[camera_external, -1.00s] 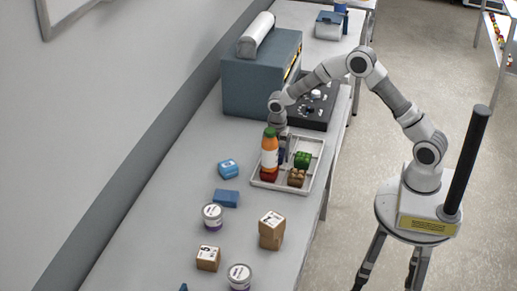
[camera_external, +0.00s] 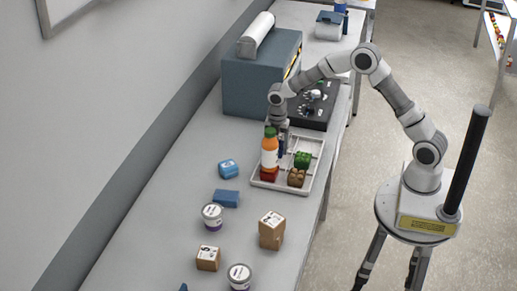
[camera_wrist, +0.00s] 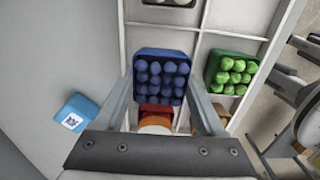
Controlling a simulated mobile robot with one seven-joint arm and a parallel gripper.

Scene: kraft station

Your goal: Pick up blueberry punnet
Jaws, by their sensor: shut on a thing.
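The blueberry punnet (camera_wrist: 160,78), a dark blue tub of round blue berries, sits between the two fingers of my gripper (camera_wrist: 160,90) in the wrist view. My gripper is shut on it. The punnet is a small dark blue patch (camera_external: 282,146) there, mostly hidden by the bottle and fingers.
A green punnet (camera_external: 303,159) and a brown one (camera_external: 296,178) sit to the right. A blue-grey box unit (camera_external: 258,85) stands behind.

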